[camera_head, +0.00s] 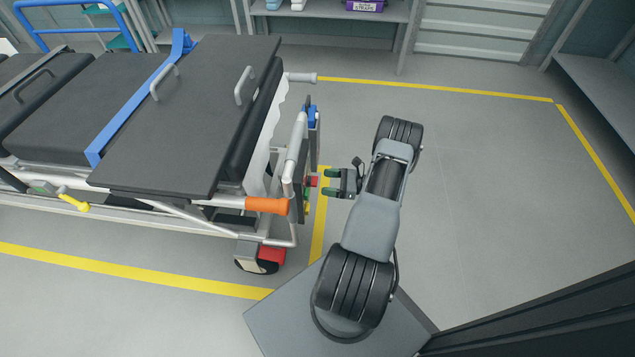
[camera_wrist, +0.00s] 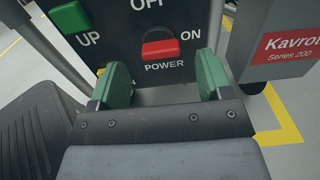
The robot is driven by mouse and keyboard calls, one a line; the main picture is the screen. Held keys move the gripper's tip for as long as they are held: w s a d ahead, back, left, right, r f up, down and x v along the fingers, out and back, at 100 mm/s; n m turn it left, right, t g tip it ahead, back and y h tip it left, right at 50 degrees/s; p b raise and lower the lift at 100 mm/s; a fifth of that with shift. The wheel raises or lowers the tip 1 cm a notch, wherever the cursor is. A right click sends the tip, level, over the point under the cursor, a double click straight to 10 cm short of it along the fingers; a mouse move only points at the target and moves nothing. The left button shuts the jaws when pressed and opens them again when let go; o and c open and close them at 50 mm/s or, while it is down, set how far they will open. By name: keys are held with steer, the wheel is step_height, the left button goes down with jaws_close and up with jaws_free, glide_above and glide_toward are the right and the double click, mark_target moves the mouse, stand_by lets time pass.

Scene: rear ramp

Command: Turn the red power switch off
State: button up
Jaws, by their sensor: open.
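The red power switch (camera_wrist: 160,49) is a rocker on a dark control panel (camera_wrist: 120,20) at the end of the stretcher. In the wrist view it sits above the word POWER, with ON to its right and OFF above it. In the head view the switch (camera_head: 313,181) shows as a small red spot just left of my fingertips. My gripper (camera_head: 330,182) is open and empty, with green finger pads facing the panel. In the wrist view the fingers of my gripper (camera_wrist: 166,80) stand apart, below and either side of the switch. I cannot tell whether they touch the panel.
A green UP button (camera_wrist: 71,17) is left of the switch. The stretcher (camera_head: 200,110) has an orange handle (camera_head: 266,205) near the panel. A shelf (camera_head: 340,12) stands at the back, and the floor (camera_head: 490,180) to the right is clear.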

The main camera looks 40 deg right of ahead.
mark_target(317, 181)
steer(key=shift+b+x, duration=0.3)
steer(key=shift+x, duration=1.7)
steer(key=shift+c, duration=0.2)
steer(key=c, duration=0.9)
